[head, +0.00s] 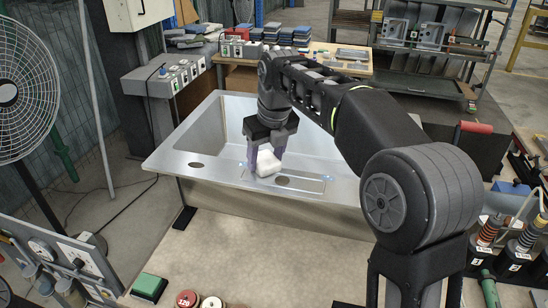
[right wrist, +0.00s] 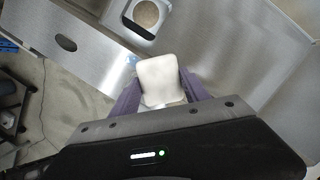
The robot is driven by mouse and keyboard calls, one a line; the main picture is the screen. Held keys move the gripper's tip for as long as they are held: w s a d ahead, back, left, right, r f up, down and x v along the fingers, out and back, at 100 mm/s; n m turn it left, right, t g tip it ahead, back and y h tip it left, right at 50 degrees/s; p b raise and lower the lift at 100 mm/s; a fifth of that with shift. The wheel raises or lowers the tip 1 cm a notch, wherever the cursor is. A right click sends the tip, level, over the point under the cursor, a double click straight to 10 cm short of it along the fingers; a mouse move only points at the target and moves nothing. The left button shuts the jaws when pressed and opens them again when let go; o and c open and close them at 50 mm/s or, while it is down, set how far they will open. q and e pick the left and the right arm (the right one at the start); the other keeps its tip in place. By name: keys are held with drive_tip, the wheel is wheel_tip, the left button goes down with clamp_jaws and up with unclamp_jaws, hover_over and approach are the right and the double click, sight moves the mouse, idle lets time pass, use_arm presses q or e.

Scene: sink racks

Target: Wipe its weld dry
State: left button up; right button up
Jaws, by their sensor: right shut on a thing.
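My right gripper (head: 266,160) is shut on a white pad (head: 268,164), a folded cloth or sponge by its look. The pad also shows between the two purple fingers in the right wrist view (right wrist: 160,78). The gripper points down over the front rim of a stainless steel sink (head: 215,170), close to its surface. I cannot tell if the pad touches the metal. A bluish mark, perhaps a weld, (right wrist: 131,60) shows on the steel beside the pad in the right wrist view. My left gripper is not in view.
A bench (head: 250,240) in front of the sink is mostly bare, with a green block (head: 149,287) at its front left. A fan (head: 22,85) stands at the left. Several bottle-like tools (head: 490,232) stand at the right. A shelf rack (head: 430,45) is behind.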

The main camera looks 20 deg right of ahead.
sight(241, 163)
drive_tip(key=shift+w+a, duration=0.1)
drive_tip(key=shift+a, duration=0.05)
drive_tip(key=shift+w+a, duration=1.05)
drive_tip(key=shift+a, duration=0.25)
drive_tip(key=shift+w+a+f, duration=0.1)
drive_tip(key=shift+w+a, duration=0.4)
drive_tip(key=shift+a, duration=0.2)
drive_tip(key=shift+w+a+f, duration=0.1)
drive_tip(key=shift+w+a, duration=0.35)
drive_tip(key=shift+a, duration=0.25)
drive_tip(key=shift+r, duration=0.1)
drive_tip(key=shift+s+d+b, duration=0.3)
drive_tip(key=shift+d+b, duration=0.1)
drive_tip(key=shift+d, duration=0.05)
drive_tip(key=shift+s+d+r+b, duration=0.2)
drive_tip(key=shift+s+d+b, duration=0.15)
drive_tip(key=shift+s+d, duration=0.5)
